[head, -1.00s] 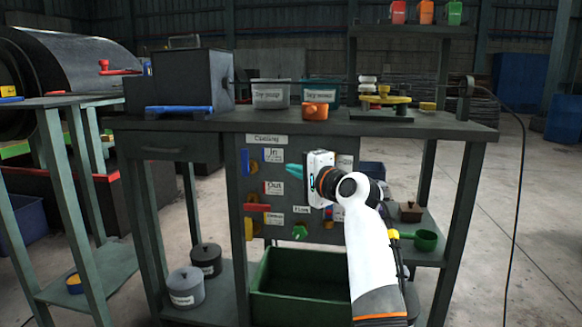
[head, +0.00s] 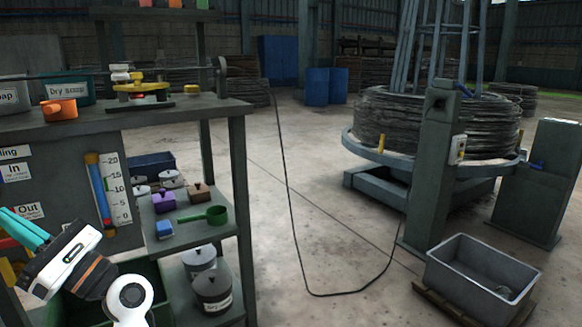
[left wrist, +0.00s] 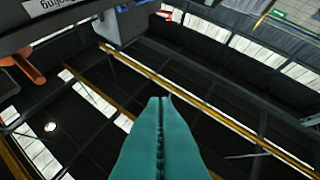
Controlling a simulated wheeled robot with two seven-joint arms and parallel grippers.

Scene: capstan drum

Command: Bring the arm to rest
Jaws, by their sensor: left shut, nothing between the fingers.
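My left arm (head: 128,295) is at the lower left of the head view, in front of the workbench. Its gripper (head: 14,220) has teal fingers pointing left toward the panel of labelled valves, near the Out label (head: 28,211). In the left wrist view, the two teal fingers (left wrist: 160,102) lie together with nothing between them, and the dark roof is behind them. An orange handle (left wrist: 27,68) and the upside-down Cooling label (left wrist: 62,5) are at the upper left there, apart from the fingers. My right gripper is not in view.
The bench (head: 150,109) has a side shelf (head: 196,228) with several small pots and a green ladle (head: 216,215). A black cable (head: 285,160) hangs to the floor. A wire coil on a stand (head: 440,125) and a grey bin (head: 480,278) stand right. Open floor lies between.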

